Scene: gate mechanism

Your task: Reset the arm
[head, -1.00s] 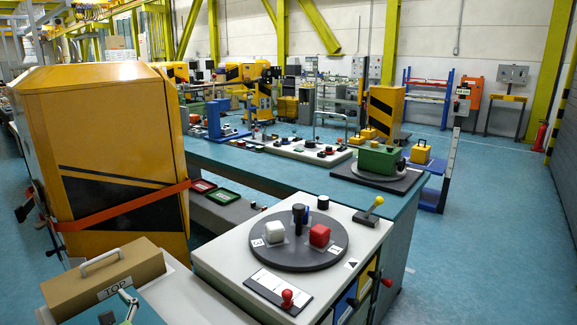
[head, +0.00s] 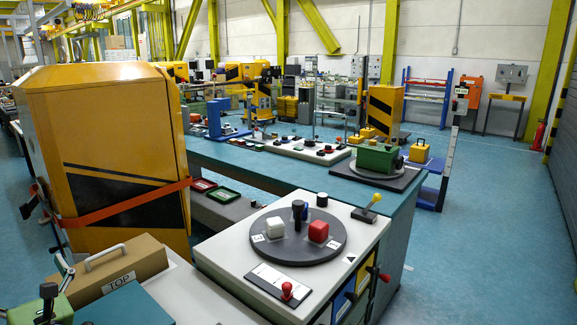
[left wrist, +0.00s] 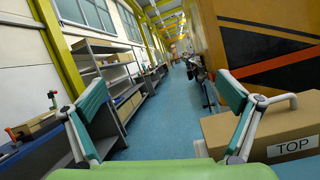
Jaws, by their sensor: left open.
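A long orange bar (head: 125,203) runs at a slant across the front of a yellow cabinet (head: 110,125) with black stripes. I cannot tell whether this bar is the arm meant. My left gripper (head: 57,280) is at the lower left of the head view, left of a brown box marked TOP, partly cut off by the frame. In the left wrist view the left gripper (left wrist: 165,95) has its two teal fingers wide apart with nothing between them. The box (left wrist: 265,128) is beside and behind the right finger there. My right gripper is not in view.
A white console carries a dark turntable (head: 290,256) with a white and a red block, a red-knobbed lever (head: 287,290) and a yellow-handled lever (head: 371,206). The brown box (head: 125,265) has a handle on top. An open blue aisle (left wrist: 175,95) lies beyond the left fingers.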

